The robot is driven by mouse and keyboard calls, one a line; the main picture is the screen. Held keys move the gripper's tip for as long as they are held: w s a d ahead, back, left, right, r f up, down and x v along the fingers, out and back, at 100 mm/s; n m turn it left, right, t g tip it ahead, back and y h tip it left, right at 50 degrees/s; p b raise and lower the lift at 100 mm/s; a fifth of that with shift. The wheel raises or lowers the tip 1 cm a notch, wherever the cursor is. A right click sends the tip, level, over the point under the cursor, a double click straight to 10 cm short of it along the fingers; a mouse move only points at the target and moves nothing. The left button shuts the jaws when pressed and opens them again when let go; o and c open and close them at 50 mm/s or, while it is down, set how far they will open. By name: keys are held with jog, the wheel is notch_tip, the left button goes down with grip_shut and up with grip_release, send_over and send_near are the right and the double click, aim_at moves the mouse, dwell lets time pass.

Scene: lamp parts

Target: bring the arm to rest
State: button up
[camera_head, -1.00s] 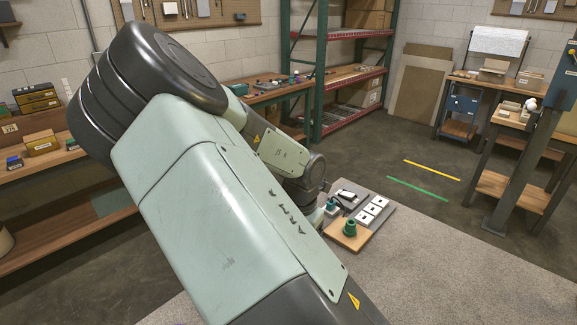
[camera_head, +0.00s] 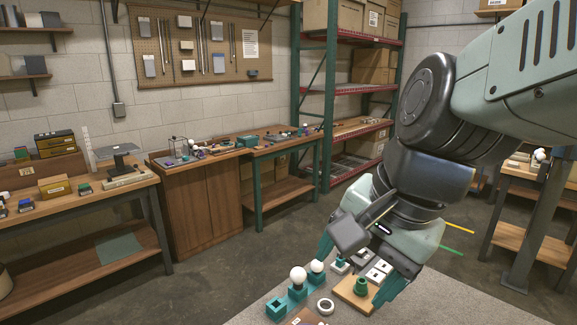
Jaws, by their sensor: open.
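My gripper (camera_head: 352,282) hangs at the lower right of centre with its two teal fingers spread wide apart. It looks open, and I see nothing held in it. It is over or in front of the lamp parts; its height above them is hard to judge. Two white bulbs, one nearer (camera_head: 298,273) and one farther (camera_head: 316,266), sit upright on teal blocks. A teal block with an opening (camera_head: 276,307) stands to their left. A white ring (camera_head: 325,306) lies beside them.
White square pieces (camera_head: 378,268) lie on a grey tray behind the board, partly covered by my gripper. The grey work surface (camera_head: 440,300) is bare at the right. Workbenches (camera_head: 110,195) and a green-framed shelf (camera_head: 322,90) stand at the back.

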jog(key=s+d+r+n+t+h, duration=0.2)
jog(key=s+n, duration=0.3)
jog(key=n, duration=0.3)
jog(key=shift+d+r+t+h, duration=0.3)
jog(key=shift+d+r, duration=0.15)
jog(key=shift+r, duration=0.15)
dwell(0.5)
